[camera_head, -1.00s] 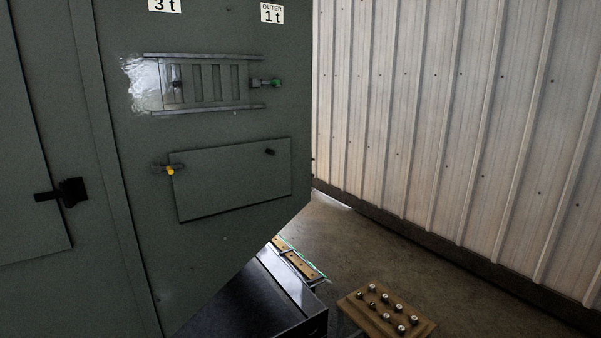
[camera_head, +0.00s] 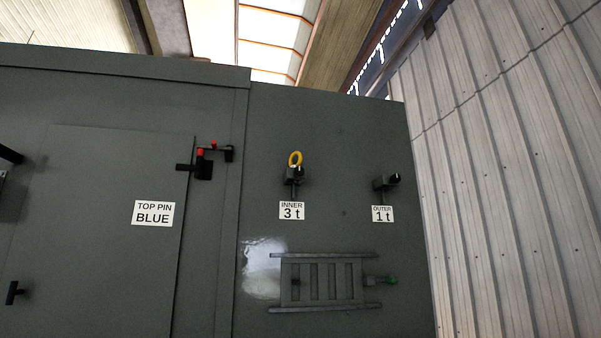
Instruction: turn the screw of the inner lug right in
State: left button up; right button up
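The inner lug (camera_head: 294,176) is a dark block on the upper part of the green-grey enclosure, above the white label "INNER 3 t" (camera_head: 292,210). A yellow ring (camera_head: 295,158) stands up at its top. A dark thin part hangs below the block. The screw itself is too small to make out. To its right is the outer lug (camera_head: 386,182), a dark block with no ring showing, above the label "OUTER 1 t" (camera_head: 383,214). Neither of my grippers is in view.
At left is a door (camera_head: 90,260) labelled "TOP PIN BLUE" with a red-marked hinge pin (camera_head: 201,160). A corrugated wall (camera_head: 500,180) stands at right.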

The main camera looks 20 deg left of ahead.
aim_at(299, 172)
jog(key=z, duration=1.3)
jog(key=i, duration=1.4)
jog(key=u, duration=2.6)
